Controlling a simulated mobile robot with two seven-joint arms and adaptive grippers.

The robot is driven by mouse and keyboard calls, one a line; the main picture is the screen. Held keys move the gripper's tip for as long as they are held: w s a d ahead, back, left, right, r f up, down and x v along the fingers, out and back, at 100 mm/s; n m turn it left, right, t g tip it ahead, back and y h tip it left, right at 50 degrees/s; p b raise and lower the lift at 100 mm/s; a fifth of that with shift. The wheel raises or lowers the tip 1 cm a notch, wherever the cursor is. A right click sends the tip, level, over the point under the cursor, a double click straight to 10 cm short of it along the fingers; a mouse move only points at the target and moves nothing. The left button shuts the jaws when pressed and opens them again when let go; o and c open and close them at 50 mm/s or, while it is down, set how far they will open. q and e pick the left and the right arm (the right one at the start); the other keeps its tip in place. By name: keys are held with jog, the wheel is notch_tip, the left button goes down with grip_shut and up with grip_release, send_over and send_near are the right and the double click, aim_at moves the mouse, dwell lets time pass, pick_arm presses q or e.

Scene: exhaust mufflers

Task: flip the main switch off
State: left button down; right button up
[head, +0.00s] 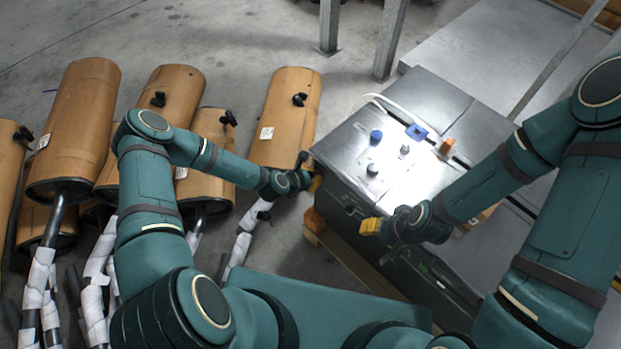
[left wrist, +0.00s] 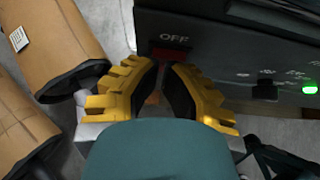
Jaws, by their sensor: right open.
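The dark metal cabinet (head: 345,170) carries the main switch. In the left wrist view, a red switch part (left wrist: 168,55) shows under the printed word OFF (left wrist: 174,38) on the cabinet's dark front panel (left wrist: 225,60). My left gripper (left wrist: 165,68) has its yellow fingertips just below the red part. The fingers are close together with a narrow gap; contact with the switch cannot be told. In the head view, my left gripper (head: 314,182) is at the cabinet's left corner, and the switch is hidden. My right gripper (head: 370,227) is open and empty by the cabinet's front side.
Several brown mufflers (head: 286,115) with wrapped pipes lie on the floor at left. A green-lit button (left wrist: 309,88) and a black knob (left wrist: 265,91) are on the panel.

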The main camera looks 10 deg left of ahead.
pick_arm(q)
jog(key=shift+r, duration=0.15)
pick_arm(e)
jog(key=shift+r, duration=0.25)
pick_arm(q)
jog(key=shift+r+p, duration=0.45)
jog(key=shift+r, duration=0.35)
pick_arm(e)
jog(key=shift+r, duration=0.5)
jog(key=shift+s, duration=0.15)
